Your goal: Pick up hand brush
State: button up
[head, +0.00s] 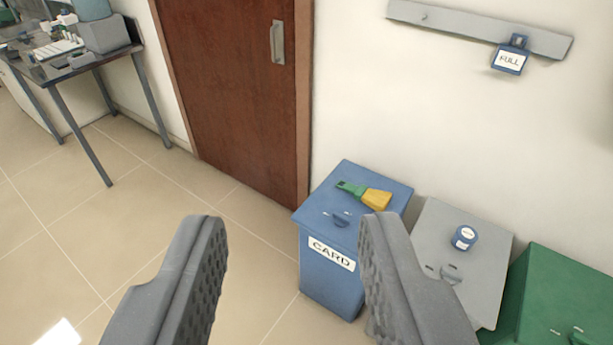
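The hand brush (364,194) has a green handle and a yellow bristle end. It lies on the lid of the blue bin (318,205) labelled CARD, with its handle to the left and its bristles to the right. My gripper (291,232) is open and empty, its two grey fingers wide apart in the foreground. The brush is beyond the fingers, above and left of the right fingertip in the picture, and is not touched. The right finger hides part of the blue bin's right side.
A grey bin (478,227) with a small blue labelled container (464,238) on its lid and a green bin (568,290) stand to the right. A brown door (230,90) is behind. A cluttered table (92,62) stands at the upper left. The tiled floor (110,220) at left is clear.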

aim_at(378, 201)
jog(key=u, duration=0.15)
jog(key=i, duration=1.55)
jog(key=z, duration=0.85)
jog(key=i, duration=0.55)
jog(key=z, duration=0.35)
jog(key=k, duration=0.9)
jog(key=z, duration=0.2)
jog(key=i, duration=0.9)
jog(key=u, duration=0.1)
